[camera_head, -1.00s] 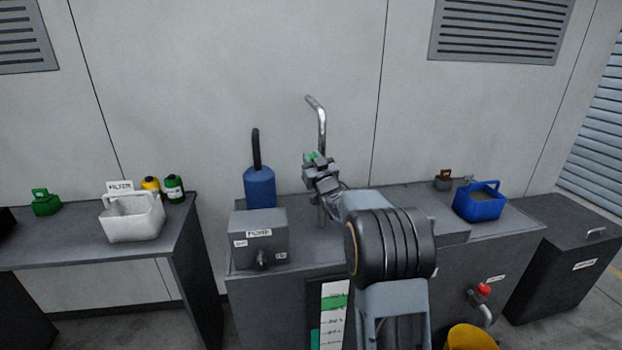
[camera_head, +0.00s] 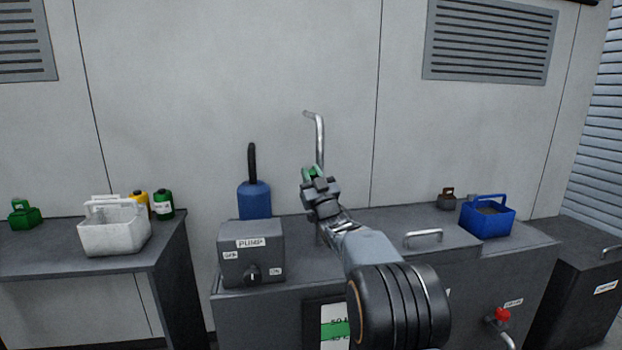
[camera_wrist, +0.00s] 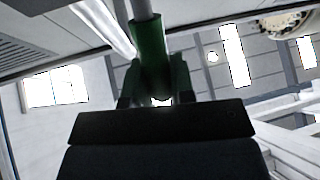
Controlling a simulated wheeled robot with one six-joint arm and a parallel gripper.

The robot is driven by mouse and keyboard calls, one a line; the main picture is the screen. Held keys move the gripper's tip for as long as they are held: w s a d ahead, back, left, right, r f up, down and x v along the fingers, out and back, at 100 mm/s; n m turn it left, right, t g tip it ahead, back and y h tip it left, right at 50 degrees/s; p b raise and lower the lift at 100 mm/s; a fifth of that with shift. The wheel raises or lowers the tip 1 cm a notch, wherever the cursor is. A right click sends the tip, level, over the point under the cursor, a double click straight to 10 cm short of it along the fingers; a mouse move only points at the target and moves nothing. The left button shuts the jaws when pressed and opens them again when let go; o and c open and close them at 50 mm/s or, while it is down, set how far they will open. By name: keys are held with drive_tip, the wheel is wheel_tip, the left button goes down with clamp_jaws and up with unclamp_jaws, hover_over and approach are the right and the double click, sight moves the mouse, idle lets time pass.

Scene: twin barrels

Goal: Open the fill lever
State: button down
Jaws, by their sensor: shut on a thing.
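The fill lever (camera_head: 308,172) is green and sits on the upright metal fill pipe (camera_head: 320,145), whose top bends to the left. My gripper (camera_head: 314,182) is at the lever in the head view and covers part of it and of the pipe behind. In the wrist view the green lever (camera_wrist: 150,50) stands between the fingers, and my gripper (camera_wrist: 155,90) is shut on it. A grey pipe enters from the top of that view above the green part. The lever's exact angle is hard to tell because my gripper hides much of it.
A grey pump box (camera_head: 251,262) and a blue cylinder (camera_head: 254,199) with a black hose stand left of the pipe. A blue basket (camera_head: 487,220) is at right on the tank top. A white filter basket (camera_head: 113,236) is on the left table.

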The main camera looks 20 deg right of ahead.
drive_tip(key=c, duration=1.2)
unclamp_jaws()
drive_tip(key=shift+c, duration=0.2)
drive_tip(key=v, duration=1.3)
drive_tip(key=shift+s+f, duration=0.2)
drive_tip(key=shift+s, duration=0.15)
